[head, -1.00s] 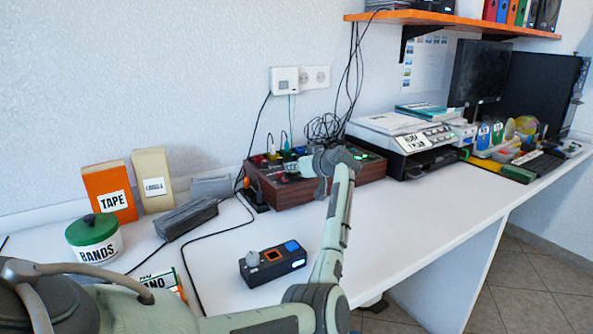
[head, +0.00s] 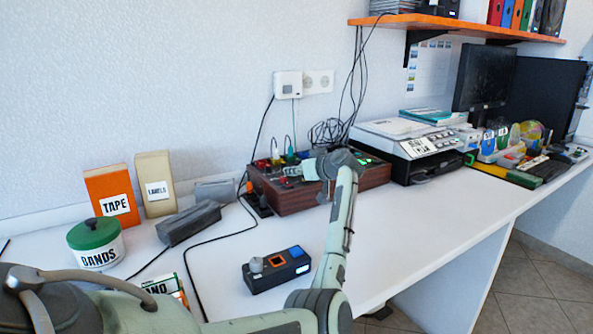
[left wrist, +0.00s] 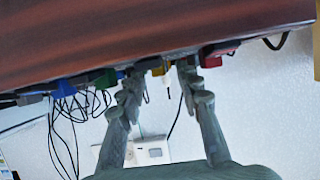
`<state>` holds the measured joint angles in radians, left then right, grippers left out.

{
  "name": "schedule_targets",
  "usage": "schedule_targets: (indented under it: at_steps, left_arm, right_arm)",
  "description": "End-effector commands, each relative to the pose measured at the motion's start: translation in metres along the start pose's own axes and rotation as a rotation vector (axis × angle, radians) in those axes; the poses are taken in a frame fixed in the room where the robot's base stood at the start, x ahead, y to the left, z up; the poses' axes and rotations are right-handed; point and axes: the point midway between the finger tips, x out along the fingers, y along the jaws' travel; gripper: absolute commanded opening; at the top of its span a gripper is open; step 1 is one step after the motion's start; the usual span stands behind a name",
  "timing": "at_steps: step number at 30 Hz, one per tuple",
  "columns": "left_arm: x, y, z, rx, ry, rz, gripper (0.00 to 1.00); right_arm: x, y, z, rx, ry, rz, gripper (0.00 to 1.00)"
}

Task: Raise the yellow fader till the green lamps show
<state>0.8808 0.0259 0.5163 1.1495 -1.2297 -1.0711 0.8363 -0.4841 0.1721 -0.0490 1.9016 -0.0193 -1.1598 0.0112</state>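The control box (head: 318,196) with dark red-brown wooden sides stands on the desk against the wall, with coloured caps and plugs on top. My left gripper (head: 296,171) reaches over its top from the right, and its wrist hides part of the panel. In the left wrist view the left gripper's fingers (left wrist: 159,70) are apart, on either side of a small yellow cap (left wrist: 157,70); I cannot tell whether they touch it. Red (left wrist: 212,58) and blue (left wrist: 65,88) caps lie beyond them. Green light (head: 366,160) shows at the panel's right end. My right gripper is not in view.
A small black button box (head: 275,270) sits on the desk in front. A green-lidded tin (head: 95,245), a black case (head: 188,223) and boxes stand left. A printer (head: 420,150) stands right. Black cables hang behind the control box.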

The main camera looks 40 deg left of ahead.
Motion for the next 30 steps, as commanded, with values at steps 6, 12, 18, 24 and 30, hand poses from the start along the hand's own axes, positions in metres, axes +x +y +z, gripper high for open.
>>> schedule_targets:
  at_steps: [6,12,18,24,30]
  left_arm:
    - [-0.043,0.001,0.001,-0.003,0.000,0.004,0.34]
    - [-0.084,0.001,0.001,-0.002,0.000,0.003,0.34]
    - [-0.108,0.000,0.001,0.000,0.000,0.002,0.34]
    - [-0.113,0.000,0.000,0.000,0.000,0.000,0.34]
    - [-0.113,0.000,0.000,0.000,0.000,0.001,0.34]
  right_arm:
    - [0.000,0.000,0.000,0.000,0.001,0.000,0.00]
    - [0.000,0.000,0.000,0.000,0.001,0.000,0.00]
    - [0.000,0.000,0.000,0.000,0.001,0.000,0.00]
    - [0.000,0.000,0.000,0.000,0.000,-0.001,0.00]
    - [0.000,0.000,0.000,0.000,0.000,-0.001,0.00]
